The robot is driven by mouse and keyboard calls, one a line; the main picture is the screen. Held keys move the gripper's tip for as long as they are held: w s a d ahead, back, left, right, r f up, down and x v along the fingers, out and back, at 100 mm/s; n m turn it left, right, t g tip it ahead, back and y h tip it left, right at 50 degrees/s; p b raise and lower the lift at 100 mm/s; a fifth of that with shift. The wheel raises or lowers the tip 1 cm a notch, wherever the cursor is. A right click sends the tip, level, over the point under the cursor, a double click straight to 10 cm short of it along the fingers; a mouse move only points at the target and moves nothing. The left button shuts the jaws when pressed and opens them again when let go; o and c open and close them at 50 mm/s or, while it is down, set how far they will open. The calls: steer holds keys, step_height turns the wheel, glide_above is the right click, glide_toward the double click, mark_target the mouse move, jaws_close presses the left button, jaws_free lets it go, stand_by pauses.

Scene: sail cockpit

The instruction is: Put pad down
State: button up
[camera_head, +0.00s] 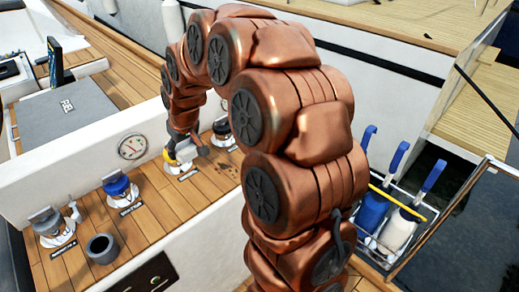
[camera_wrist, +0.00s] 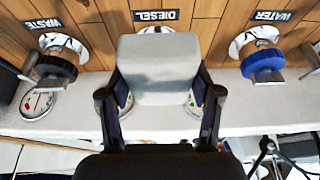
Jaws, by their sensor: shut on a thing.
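My gripper (camera_wrist: 160,108) is shut on the pale grey pad (camera_wrist: 158,70), with one dark finger on each side of it in the wrist view. The pad is held over the deck filler labelled DIESEL (camera_wrist: 156,16) and hides most of it. In the head view the pad (camera_head: 185,150) shows as a small pale block beside a yellow part (camera_head: 169,157) above the wooden side deck. I cannot tell whether the pad touches the filler. Dark brown marks (camera_head: 228,170) lie on the planks to the right of it.
A blue-capped WATER filler (camera_wrist: 262,60) and a black-capped WASTE filler (camera_wrist: 57,62) flank the pad. A grey cup (camera_head: 102,248) and another fitting (camera_head: 50,226) stand on the left of the deck. A caddy (camera_head: 384,240) with blue-handled items stands at right.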

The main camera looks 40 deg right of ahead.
steer(key=s+d+f+b, duration=0.1)
steer(key=s+d+f, duration=0.2)
steer(key=s+d, duration=0.5)
steer(key=s+d+f+b, duration=0.1)
steer(key=s+d+f, duration=0.2)
steer(key=s+d, duration=0.55)
steer(key=w+d, duration=0.3)
steer(key=w+d+f+p, duration=0.1)
steer(key=w+d, duration=0.2)
steer(key=w+d+f+p, duration=0.1)
steer(key=w+d, duration=0.2)
steer(key=shift+w+d, duration=0.35)
steer(key=shift+w, duration=0.05)
steer(key=shift+w+d+r, duration=0.1)
steer(key=shift+w+d, duration=0.4)
steer(key=shift+w, duration=0.05)
step_height(320, 180, down, 3)
steer(key=shift+s+a+f+p, duration=0.1)
steer(key=shift+f+p, duration=0.1)
steer(key=shift+p, duration=0.25)
steer(key=shift+f, duration=0.1)
